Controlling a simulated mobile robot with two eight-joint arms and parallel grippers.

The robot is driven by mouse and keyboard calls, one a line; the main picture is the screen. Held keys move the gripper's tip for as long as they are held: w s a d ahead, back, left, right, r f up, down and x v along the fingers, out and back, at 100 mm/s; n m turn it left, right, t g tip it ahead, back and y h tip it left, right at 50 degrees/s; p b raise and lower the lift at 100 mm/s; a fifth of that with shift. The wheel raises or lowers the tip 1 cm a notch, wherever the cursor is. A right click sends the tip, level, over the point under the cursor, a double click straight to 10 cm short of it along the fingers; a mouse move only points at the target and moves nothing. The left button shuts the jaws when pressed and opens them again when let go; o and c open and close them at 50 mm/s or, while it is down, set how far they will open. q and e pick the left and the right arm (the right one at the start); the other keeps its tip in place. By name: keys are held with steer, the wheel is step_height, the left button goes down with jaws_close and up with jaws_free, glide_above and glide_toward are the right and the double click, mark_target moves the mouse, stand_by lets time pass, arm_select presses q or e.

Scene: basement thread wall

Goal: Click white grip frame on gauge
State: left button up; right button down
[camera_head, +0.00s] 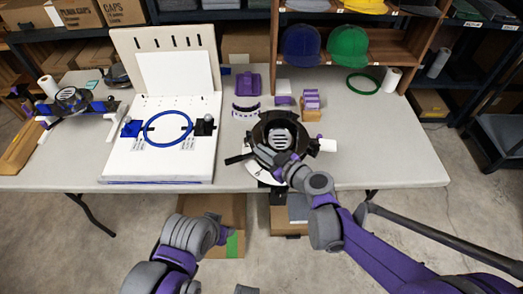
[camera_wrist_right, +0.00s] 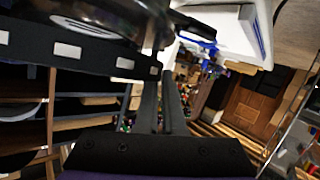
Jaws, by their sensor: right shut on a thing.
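A round black gauge (camera_head: 262,131) with a grey slatted middle stands near the table's front edge in the head view. A white round frame (camera_head: 285,179) shows under and in front of it, largely hidden by my right arm. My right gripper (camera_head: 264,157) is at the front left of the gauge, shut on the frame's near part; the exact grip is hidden. In the right wrist view my right gripper (camera_wrist_right: 165,92) has its fingers close together beside a dark band with white patches (camera_wrist_right: 70,51). My left gripper (camera_head: 222,236) is low in front of the table, its fingers unclear.
A white board with a blue ring (camera_head: 168,144) stands left of the gauge. Blue and green caps (camera_head: 347,46) sit on the shelf.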

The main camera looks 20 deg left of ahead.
steer(key=shift+f, duration=0.15)
steer(key=shift+f+b, duration=0.35)
steer(key=shift+b, duration=0.05)
steer(key=shift+w+f, duration=0.1)
steer(key=c, duration=1)
jaws_free()
steer(key=p+v, duration=0.1)
steer(key=v, duration=1)
